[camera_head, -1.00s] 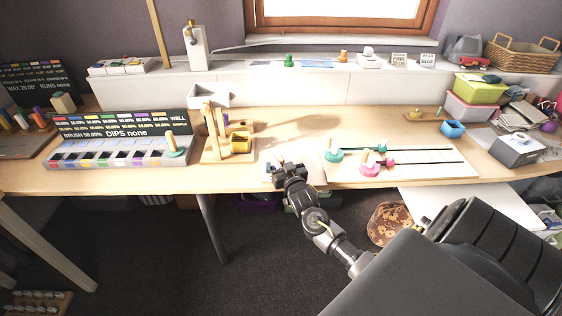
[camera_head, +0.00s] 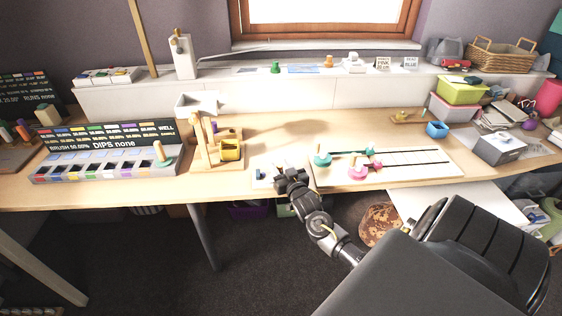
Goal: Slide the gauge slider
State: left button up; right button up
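A white board (camera_head: 425,165) with dark slots lies at the right front of the table. A green knob with a wooden peg (camera_head: 322,158) stands at its left end, and a pink knob with a peg (camera_head: 360,170) is nearer the front edge. A small pale plate (camera_head: 262,163) lies left of the board, with a small blue piece (camera_head: 260,174) on it. Which part is the gauge slider is not clear. My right gripper (camera_head: 284,173) is over the plate's right side, just right of the blue piece; its fingers are too small and dark to read. My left gripper is out of view.
A wooden stand with a yellow cup (camera_head: 230,150) is left of the plate. A sign-backed tray of coloured compartments (camera_head: 105,173) fills the left side. A blue cup (camera_head: 437,130) and grey box (camera_head: 500,148) are at the right. The table middle behind the board is clear.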

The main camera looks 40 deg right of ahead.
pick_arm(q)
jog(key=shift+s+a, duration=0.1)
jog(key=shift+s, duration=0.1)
pick_arm(e)
jog(key=shift+a, duration=0.2)
